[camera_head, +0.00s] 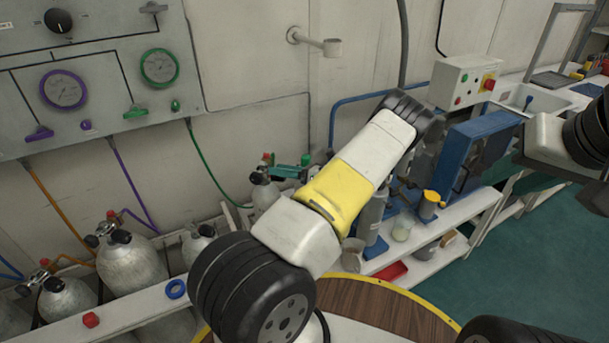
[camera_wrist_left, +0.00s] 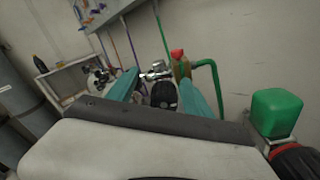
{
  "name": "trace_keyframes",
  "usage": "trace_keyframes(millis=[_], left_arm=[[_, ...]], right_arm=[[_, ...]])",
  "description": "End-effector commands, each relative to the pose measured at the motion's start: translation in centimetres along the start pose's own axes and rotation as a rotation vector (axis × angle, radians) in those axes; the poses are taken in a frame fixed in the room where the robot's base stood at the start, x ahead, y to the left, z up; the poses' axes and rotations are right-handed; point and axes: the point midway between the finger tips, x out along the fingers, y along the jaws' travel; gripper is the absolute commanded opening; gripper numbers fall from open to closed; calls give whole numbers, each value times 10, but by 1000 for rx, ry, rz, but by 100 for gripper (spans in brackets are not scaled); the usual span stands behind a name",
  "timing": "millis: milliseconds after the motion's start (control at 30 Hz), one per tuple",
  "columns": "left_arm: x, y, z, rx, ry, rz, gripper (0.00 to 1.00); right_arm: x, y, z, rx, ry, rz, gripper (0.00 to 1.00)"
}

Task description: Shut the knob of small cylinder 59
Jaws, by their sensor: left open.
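A small grey cylinder (camera_head: 264,193) stands by the wall under the green hose in the head view. No number is readable on it, so I cannot tell whether it is cylinder 59. My left gripper (camera_head: 288,170) is at its valve, partly hidden behind my arm. In the left wrist view its two teal fingers (camera_wrist_left: 165,98) are open, with a round black knob (camera_wrist_left: 163,95) between them; contact cannot be told. A red-topped valve (camera_wrist_left: 178,66) with a green hose is just beyond. My right gripper (camera_head: 528,184) shows only in part at the right, its jaws unclear.
Several other cylinders (camera_head: 130,262) stand at the left behind a white rail (camera_head: 125,310). A panel with gauges (camera_head: 90,75) hangs above. A blue case (camera_head: 470,150) and jars stand on the shelf at right. A round wooden table (camera_head: 385,305) is in front.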

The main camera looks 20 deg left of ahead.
Motion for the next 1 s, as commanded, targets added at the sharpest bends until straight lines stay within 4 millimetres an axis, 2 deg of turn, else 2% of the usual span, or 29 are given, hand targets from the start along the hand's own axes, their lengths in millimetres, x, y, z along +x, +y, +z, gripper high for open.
trace_keyframes(millis=[33,100,400,600,800,1000], left_arm=[[0,6,12,-4,2,0,59],[-10,22,1,4,-1,-2,59],[-40,85,-26,4,1,-1,59],[-57,119,-40,2,0,0,59],[-65,137,-47,0,0,1,59],[-67,140,-48,-2,1,1,59]], right_arm=[[0,0,0,0,0,0,36],[0,0,0,0,0,0,36],[0,0,0,0,0,0,36],[0,0,0,0,0,0,36],[0,0,0,0,0,0,36],[0,0,0,0,0,0,36]])
